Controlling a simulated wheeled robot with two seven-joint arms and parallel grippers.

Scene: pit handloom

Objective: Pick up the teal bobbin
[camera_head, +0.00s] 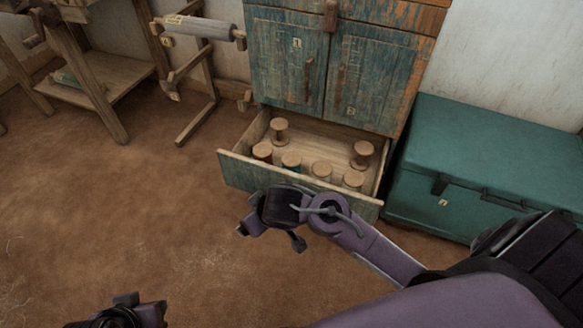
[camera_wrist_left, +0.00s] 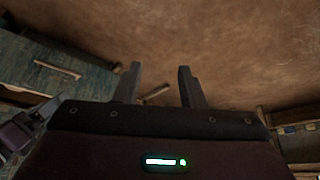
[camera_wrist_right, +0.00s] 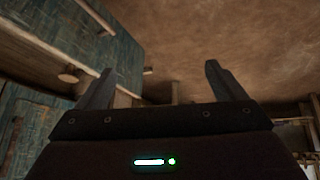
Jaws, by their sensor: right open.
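Several wooden bobbins stand in the open drawer (camera_head: 235,168) of the cabinet. The one in the middle of the front row, the teal bobbin (camera_head: 291,169), shows a sliver of teal below its round wooden top; the drawer front and my right arm hide most of it. My right gripper (camera_head: 268,236) is open and empty, in front of and outside the drawer, apart from the bobbins. Its spread fingers show in the right wrist view (camera_wrist_right: 160,68). My left gripper (camera_head: 115,308) is low at the bottom left over the floor; the left wrist view (camera_wrist_left: 160,68) shows its fingers apart with nothing between them.
Other bobbins (camera_head: 279,130) stand around the teal one. The weathered blue-green cabinet (camera_head: 290,60) rises behind the drawer. A teal chest (camera_head: 480,140) stands to the right. Wooden loom frames (camera_head: 90,80) and a roller (camera_head: 200,27) stand at the left. The brown floor (camera_head: 120,210) is clear.

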